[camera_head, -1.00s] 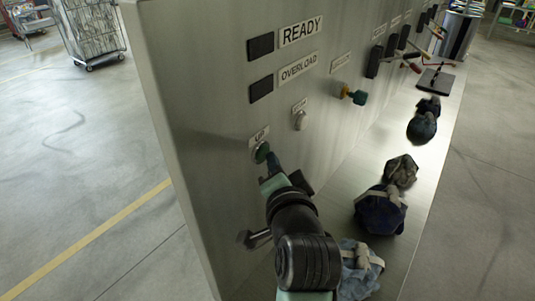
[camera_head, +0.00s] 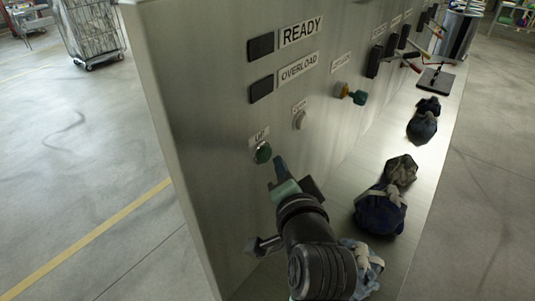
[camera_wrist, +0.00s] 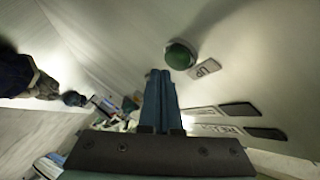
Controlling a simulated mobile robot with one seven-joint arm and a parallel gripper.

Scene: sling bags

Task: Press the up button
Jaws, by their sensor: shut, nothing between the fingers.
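The green up button (camera_head: 263,153) sits on the grey metal panel under a small "UP" label (camera_head: 260,138). In the wrist view the button (camera_wrist: 181,54) is at top centre, with its label beside it. My gripper (camera_head: 275,172) is just right of and below the button in the head view, apart from it. In the wrist view my gripper's fingers (camera_wrist: 158,76) are together and empty, pointing up the picture a little below and left of the button.
READY and OVERLOAD plates are above. Dark sling bags (camera_head: 380,210) lie on the metal ledge (camera_head: 345,195) at right. A lever (camera_head: 262,246) sticks out below.

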